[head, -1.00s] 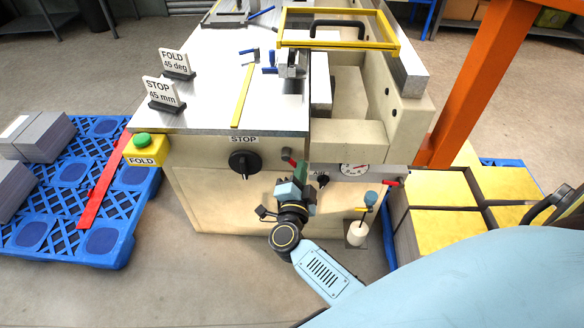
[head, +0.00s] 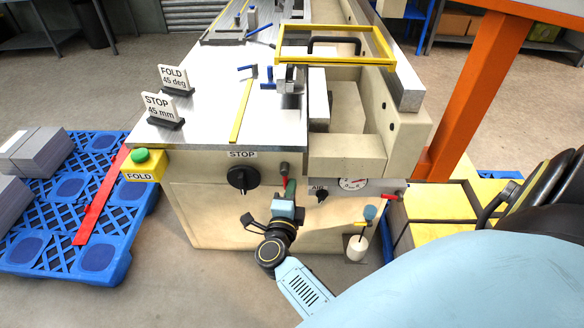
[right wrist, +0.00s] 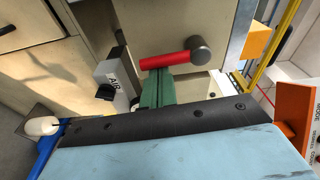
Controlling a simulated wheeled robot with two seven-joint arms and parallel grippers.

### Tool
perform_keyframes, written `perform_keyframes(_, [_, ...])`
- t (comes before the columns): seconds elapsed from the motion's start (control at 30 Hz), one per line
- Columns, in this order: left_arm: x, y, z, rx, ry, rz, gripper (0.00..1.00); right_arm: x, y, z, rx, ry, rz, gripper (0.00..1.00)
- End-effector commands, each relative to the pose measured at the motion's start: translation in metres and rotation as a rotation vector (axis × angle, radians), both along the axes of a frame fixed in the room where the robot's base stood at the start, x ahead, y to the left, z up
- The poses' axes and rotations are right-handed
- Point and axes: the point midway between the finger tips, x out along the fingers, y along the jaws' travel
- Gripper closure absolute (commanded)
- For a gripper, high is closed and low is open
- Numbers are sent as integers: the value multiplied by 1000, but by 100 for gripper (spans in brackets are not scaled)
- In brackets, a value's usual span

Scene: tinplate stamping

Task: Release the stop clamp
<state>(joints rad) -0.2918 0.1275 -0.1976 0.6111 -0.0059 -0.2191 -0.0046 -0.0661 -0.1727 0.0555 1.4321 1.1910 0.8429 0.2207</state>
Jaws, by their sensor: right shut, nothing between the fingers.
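The stop clamp is a short red lever (right wrist: 166,60) on a round grey hub (right wrist: 199,51), on the machine's front panel. In the head view the clamp's grey hub (head: 284,168) is right of the black STOP knob (head: 242,179), and its red part points down. My right gripper (head: 290,187) is in front of the panel, just below the hub. In the right wrist view its green fingers (right wrist: 157,88) are shut together and empty, right beside the lever. I cannot tell whether they touch it. My left gripper is not in view.
The AIR knob (head: 320,193) and a gauge (head: 352,183) are right of the gripper. A green FOLD button (head: 141,156) is at the table's left corner. Blue pallets (head: 100,258) stand left; an orange post (head: 480,100) stands right.

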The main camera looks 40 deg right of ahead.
Motion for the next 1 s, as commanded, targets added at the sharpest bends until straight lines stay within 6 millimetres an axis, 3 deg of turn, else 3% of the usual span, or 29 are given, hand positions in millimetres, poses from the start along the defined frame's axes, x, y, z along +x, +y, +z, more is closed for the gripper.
perform_keyframes(0.57, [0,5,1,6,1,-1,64,0,-1,1,-2,1,3,100])
perform_keyframes(0.83, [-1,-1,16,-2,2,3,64,-12,-30,4,-1,3,13,100])
perform_keyframes(1.0, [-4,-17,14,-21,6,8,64,-41,5,0,3,4,13,100])
